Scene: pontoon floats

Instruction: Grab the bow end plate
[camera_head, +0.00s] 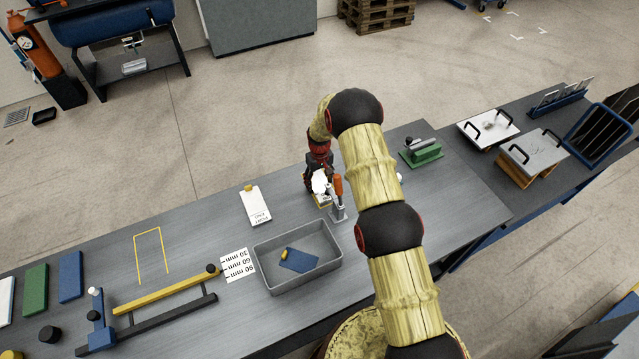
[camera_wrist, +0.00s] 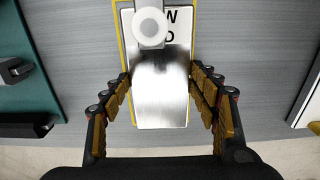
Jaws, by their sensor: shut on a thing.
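The bow end plate (camera_wrist: 163,95) is a bright metal plate with a white lettered part, of which "W" and "D" show in the wrist view. It lies within a yellow outline (camera_wrist: 120,42) on the grey bench. In the head view the plate (camera_head: 319,186) shows partly beneath my gripper (camera_head: 314,180). In the wrist view my gripper (camera_wrist: 160,78) has its fingers shut on the plate's two side edges. A clamp with a round white pad (camera_wrist: 150,27) hides part of the lettering. Its orange handle (camera_head: 338,187) stands beside my gripper in the head view.
A grey bin (camera_head: 262,270) holding a blue plate (camera_head: 299,260) stands in front. A white lettered plate (camera_head: 255,207) lies left of my gripper. A green block fixture (camera_head: 422,152) stands to the right. An empty yellow outline (camera_head: 150,235) marks the bench at left.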

